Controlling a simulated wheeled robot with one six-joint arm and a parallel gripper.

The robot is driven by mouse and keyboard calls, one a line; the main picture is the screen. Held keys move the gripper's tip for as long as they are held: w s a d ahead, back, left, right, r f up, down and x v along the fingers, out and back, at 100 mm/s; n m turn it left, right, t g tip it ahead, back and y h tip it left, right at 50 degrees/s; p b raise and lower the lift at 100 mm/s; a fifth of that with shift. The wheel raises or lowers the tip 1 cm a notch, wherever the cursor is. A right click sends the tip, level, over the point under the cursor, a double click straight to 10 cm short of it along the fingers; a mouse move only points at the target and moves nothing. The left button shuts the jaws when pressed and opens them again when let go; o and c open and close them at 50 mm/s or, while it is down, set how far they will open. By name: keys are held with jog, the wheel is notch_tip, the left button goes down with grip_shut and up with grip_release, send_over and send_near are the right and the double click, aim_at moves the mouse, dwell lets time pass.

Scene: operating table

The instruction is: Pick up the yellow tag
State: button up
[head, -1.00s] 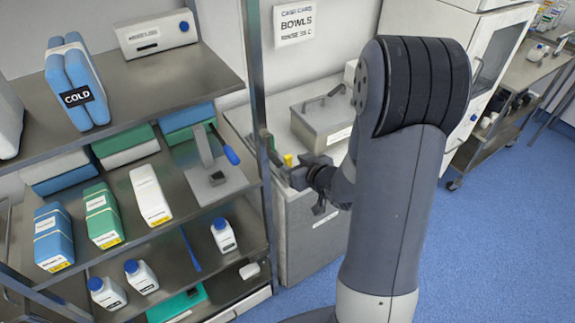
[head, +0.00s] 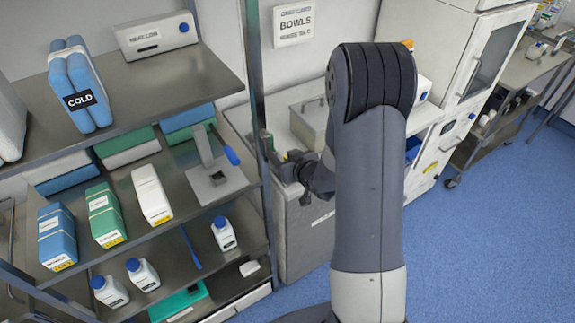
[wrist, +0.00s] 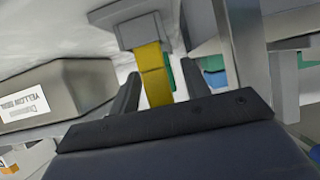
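The yellow tag (wrist: 152,72) shows in the wrist view as a flat strip joined to a grey block-like piece (wrist: 140,28). My gripper (wrist: 162,90) is open, with one dark finger on each side of the tag and gaps visible between. Its lower end is hidden behind the gripper body. In the head view, my gripper (head: 282,168) is beside the shelf post, over the edge of the grey cabinet (head: 305,225).
A grey lidded container (wrist: 75,90) with a label is at left in the wrist view. The shelf post (head: 258,100) stands close left of my gripper. The rack's shelves hold boxes and bottles (head: 223,233). Blue floor (head: 480,240) is clear at right.

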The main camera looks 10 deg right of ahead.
grip_shut()
jog(key=shift+r, duration=0.1)
dwell(0.4)
